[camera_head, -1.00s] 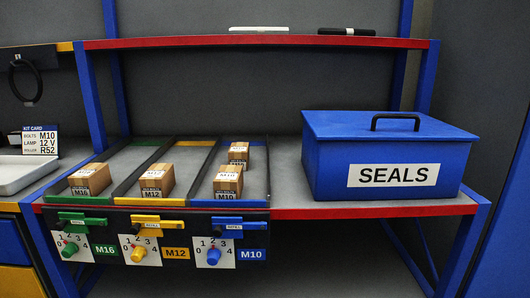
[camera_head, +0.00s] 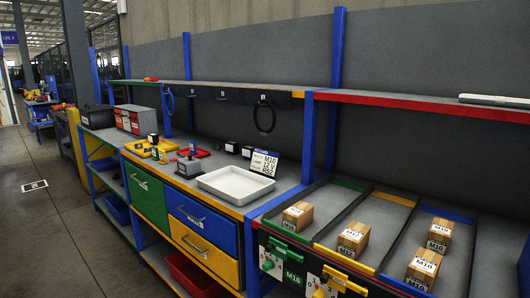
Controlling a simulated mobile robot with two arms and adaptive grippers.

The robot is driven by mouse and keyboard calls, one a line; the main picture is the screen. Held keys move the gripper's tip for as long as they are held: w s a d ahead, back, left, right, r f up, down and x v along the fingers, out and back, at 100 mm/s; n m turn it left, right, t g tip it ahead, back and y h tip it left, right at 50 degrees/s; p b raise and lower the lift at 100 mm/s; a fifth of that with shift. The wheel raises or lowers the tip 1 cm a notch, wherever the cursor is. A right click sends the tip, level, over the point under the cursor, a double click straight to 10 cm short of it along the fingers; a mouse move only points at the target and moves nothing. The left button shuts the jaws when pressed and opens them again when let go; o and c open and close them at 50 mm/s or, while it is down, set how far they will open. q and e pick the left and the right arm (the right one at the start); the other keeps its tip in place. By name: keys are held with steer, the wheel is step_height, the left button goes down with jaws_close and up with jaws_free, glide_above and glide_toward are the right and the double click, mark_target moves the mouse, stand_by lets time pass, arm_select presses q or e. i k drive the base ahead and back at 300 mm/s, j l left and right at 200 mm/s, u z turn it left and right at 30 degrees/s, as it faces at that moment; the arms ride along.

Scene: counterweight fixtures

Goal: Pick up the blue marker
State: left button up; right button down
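I cannot make out a blue marker in the head view. A long white object (camera_head: 495,100) lies on the red-edged upper shelf (camera_head: 420,104) at the right; I cannot tell what it is. Neither of my grippers is in view.
Small labelled boxes (camera_head: 353,238) stand in sloping lanes at the lower right, above coloured knobs. A white tray (camera_head: 236,184) and a kit card (camera_head: 263,162) sit on the workbench. Red and yellow fixtures (camera_head: 150,150) stand farther left.

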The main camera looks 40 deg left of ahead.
mark_target(193, 148)
steer(key=u, duration=1.85)
steer(key=i+j+u, duration=0.65)
steer(key=i, duration=0.2)
steer(key=i+j+u, duration=0.15)
steer(key=i+u, duration=0.15)
steer(key=i, duration=0.2)
steer(key=i+u, duration=0.25)
steer(key=i, duration=0.3)
steer(key=i+j+z, duration=0.15)
steer(key=i+z, duration=0.3)
steer(key=i+j+z, duration=0.35)
steer(key=i+z, duration=0.15)
steer(key=i, duration=0.05)
